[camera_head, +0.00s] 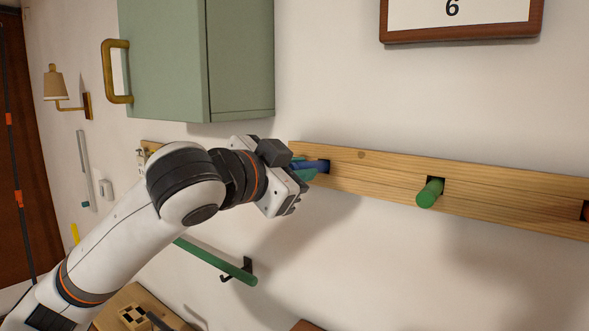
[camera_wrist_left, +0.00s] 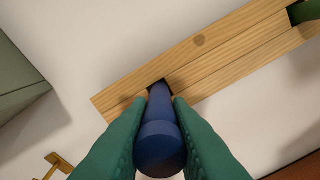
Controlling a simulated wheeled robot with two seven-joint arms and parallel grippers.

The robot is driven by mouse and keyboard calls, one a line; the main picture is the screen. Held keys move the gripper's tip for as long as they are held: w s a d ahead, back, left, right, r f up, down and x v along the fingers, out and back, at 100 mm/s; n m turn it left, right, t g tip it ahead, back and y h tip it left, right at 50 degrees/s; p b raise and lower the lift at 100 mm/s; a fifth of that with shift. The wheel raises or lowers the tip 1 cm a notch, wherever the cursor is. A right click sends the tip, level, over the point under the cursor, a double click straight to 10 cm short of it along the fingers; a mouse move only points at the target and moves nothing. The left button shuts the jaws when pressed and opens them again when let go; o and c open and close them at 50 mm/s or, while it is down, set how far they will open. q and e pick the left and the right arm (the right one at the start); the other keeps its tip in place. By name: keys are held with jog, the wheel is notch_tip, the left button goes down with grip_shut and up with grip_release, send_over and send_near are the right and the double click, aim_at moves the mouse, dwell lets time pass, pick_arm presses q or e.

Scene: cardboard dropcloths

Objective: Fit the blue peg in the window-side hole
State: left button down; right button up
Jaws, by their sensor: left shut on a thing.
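The blue peg (camera_head: 314,166) is in my left gripper (camera_head: 305,170), at the left end of the wooden rail (camera_head: 375,174) on the wall. In the left wrist view the blue peg (camera_wrist_left: 160,140) lies between the two green fingers, which are shut on it. Its far end meets a dark square hole (camera_wrist_left: 157,84) in the rail; how deep it sits I cannot tell. A green peg (camera_head: 430,192) sticks out of another hole further right along the rail. My right gripper is not in view.
A green cabinet (camera_head: 195,60) with a brass handle hangs above left of the rail. A framed sign (camera_head: 460,18) hangs above. A green bar (camera_head: 215,262) on a black bracket is below. A reddish thing (camera_head: 585,210) shows at the rail's right edge.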

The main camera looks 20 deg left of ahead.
pick_arm(q)
jog(key=shift+x, duration=1)
jog(key=c, duration=1.3)
grip_release()
jog(key=shift+o, duration=0.2)
jog(key=shift+s, duration=0.1)
jog(key=b+v, duration=0.3)
jog(key=v, duration=0.9)
jog(key=shift+f, duration=0.15)
